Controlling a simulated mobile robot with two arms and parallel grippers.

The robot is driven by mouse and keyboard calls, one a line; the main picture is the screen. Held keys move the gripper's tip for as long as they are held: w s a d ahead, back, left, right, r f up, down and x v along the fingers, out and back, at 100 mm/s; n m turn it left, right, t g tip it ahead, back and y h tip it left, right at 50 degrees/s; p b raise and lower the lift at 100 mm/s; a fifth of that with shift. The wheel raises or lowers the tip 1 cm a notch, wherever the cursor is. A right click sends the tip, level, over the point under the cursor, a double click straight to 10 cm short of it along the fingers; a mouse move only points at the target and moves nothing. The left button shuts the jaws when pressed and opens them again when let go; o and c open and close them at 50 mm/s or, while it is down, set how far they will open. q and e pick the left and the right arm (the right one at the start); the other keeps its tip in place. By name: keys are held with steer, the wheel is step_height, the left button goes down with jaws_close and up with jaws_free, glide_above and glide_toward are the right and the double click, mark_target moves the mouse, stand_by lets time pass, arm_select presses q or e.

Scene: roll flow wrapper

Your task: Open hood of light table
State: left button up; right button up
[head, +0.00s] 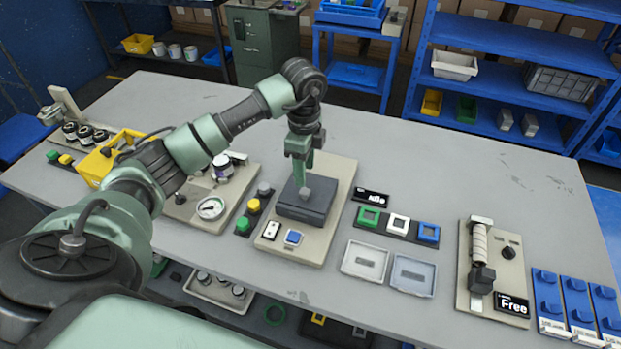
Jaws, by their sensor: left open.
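The light table (292,245) is a beige base panel near the middle of the bench, with a white switch and a blue button on its front part. Its dark grey hood (293,212) lies flat and looks closed. A small grey knob or handle (304,193) stands on top of the hood. My left gripper (302,177) points down right over the hood, with its green fingers at the knob. It is open; whether the fingers touch the knob is hard to tell. My right gripper is not in the picture.
Green, yellow and grey buttons (253,205) and a gauge panel (210,208) stand to the left. The back right of the bench is clear.

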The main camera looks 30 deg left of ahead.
mark_target(305, 191)
arm_select(q)
steer(key=f, duration=0.2)
steer(key=s+f+p, duration=0.1)
steer(key=f, duration=0.1)
steer(key=shift+w+f, duration=0.2)
steer(key=shift+f, duration=0.3)
steer(key=shift+w+f, duration=0.2)
steer(key=shift+f, duration=0.25)
steer(key=shift+s+f, duration=0.15)
steer(key=shift+f, duration=0.05)
jaws_close()
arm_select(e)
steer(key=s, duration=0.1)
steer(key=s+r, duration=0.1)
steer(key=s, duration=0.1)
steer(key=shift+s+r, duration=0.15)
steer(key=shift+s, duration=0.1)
arm_select(q)
steer(key=shift+d, duration=0.1)
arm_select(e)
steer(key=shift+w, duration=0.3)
